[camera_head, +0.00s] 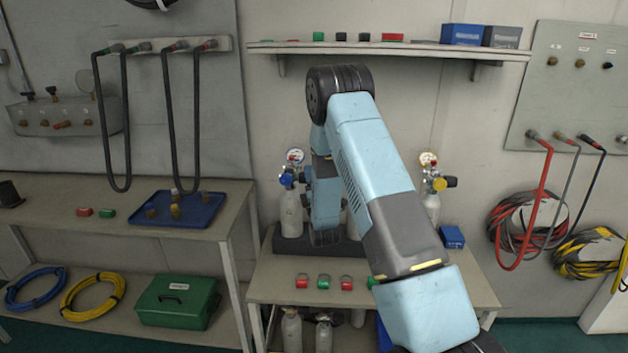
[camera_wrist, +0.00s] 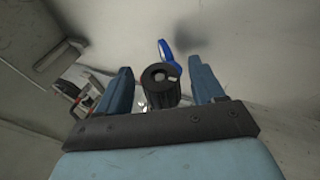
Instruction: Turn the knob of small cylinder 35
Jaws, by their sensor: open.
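In the wrist view, the two blue fingers of my gripper (camera_wrist: 160,88) are apart. A black, round knob-like part (camera_wrist: 160,74) stands between them, with gaps showing on both sides. A blue part (camera_wrist: 168,50) shows just beyond it. In the head view, my arm hides most of the middle of the bench, and I cannot make out the fingertips. A small cylinder with a blue fitting (camera_head: 290,212) stands left of my arm, and one with a yellow fitting (camera_head: 432,205) stands right of it. A pale cylinder edge shows behind the arm. No number 35 is readable.
The cylinders stand on a bench (camera_head: 265,285) with several red and green tagged pieces along its front. A shelf (camera_head: 400,48) runs above. A blue box (camera_head: 451,237) is at the right. A blue tray (camera_head: 195,222) lies on the left bench, and hoses hang on both walls.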

